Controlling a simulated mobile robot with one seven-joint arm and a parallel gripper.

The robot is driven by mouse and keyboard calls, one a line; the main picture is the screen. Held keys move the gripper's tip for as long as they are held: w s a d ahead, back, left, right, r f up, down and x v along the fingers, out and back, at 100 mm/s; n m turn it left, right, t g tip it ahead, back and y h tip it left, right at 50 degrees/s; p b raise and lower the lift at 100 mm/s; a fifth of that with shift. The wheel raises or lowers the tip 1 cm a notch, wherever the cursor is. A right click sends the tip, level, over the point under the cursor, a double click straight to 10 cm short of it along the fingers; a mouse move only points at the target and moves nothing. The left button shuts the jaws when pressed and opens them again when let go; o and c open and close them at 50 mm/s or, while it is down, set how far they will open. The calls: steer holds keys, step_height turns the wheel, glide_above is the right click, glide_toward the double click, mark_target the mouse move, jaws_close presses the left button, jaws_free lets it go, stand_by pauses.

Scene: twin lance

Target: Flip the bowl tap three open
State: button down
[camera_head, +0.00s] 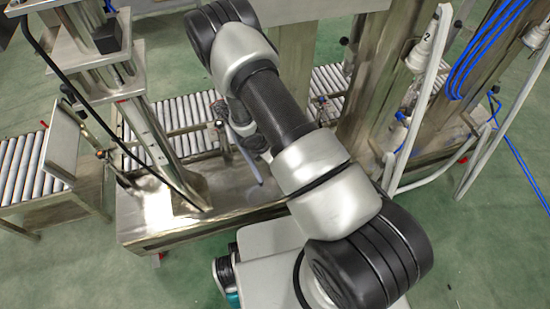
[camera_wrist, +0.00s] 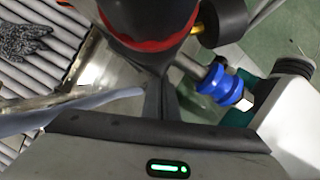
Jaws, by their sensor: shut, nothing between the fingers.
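My gripper (camera_wrist: 165,88) is shut and empty in the wrist view, its dark fingers close together. In the head view my arm mostly hides it. Just beyond the fingers is a large dark round body with a red band (camera_wrist: 150,40). A blue fitting with a metal stem (camera_wrist: 222,84) sits to the right of the fingers, and a black knob with a yellow collar (camera_wrist: 220,22) is above it. No number shows on these parts, so I cannot tell which is bowl tap three. I cannot tell whether the fingertips touch anything.
A grey-blue rod (camera_wrist: 70,108) lies left of the fingers; it also shows in the head view (camera_head: 244,157). A mottled grey glove-like item (camera_wrist: 22,40) is on the roller conveyor (camera_head: 180,114). Steel posts (camera_head: 375,80) and white hoses (camera_head: 418,110) stand right. Green floor is open at far right.

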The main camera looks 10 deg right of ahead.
steer(key=s+a+r+p, duration=0.2)
steer(key=a+r, duration=0.4)
steer(key=r, duration=0.3)
steer(key=shift+s+a+r+p, duration=0.15)
steer(key=shift+s+a+p, duration=0.15)
steer(key=shift+s, duration=0.25)
